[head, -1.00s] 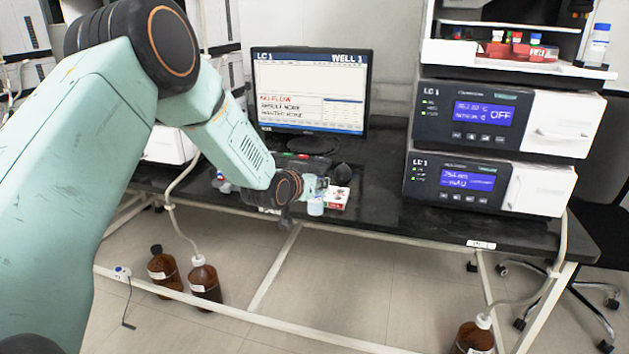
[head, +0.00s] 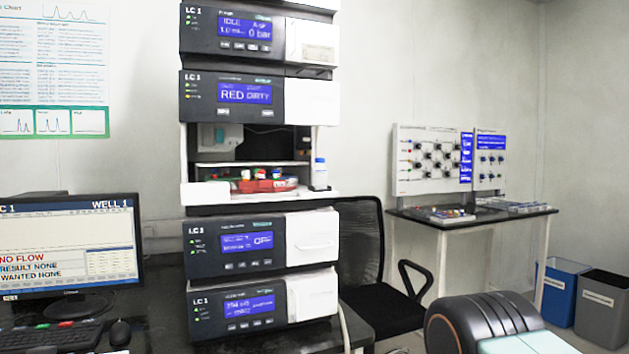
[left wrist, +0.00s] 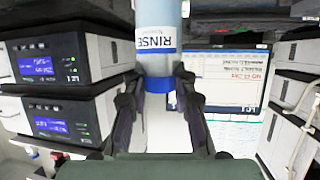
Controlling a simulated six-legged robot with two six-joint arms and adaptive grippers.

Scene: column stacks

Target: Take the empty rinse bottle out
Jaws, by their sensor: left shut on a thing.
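My left gripper (left wrist: 158,80) is shut on a light bottle with a blue cap and a label reading RINSE (left wrist: 155,40), which shows in the left wrist view. The fingers sit on both sides of its cap end; its far end is cut off by the picture edge. Another bottle with a blue cap (head: 320,175) stands upright at the right end of the open tray section of the LC 1 stack in the head view. I cannot tell from its look whether it is empty. Neither gripper shows in the head view.
The tray shelf (head: 215,193) holds a red rack with coloured caps (head: 265,183). A monitor (head: 65,245) and keyboard (head: 50,338) are left of the stack. A black chair (head: 362,240), a side table (head: 470,216) and two bins (head: 605,305) are right.

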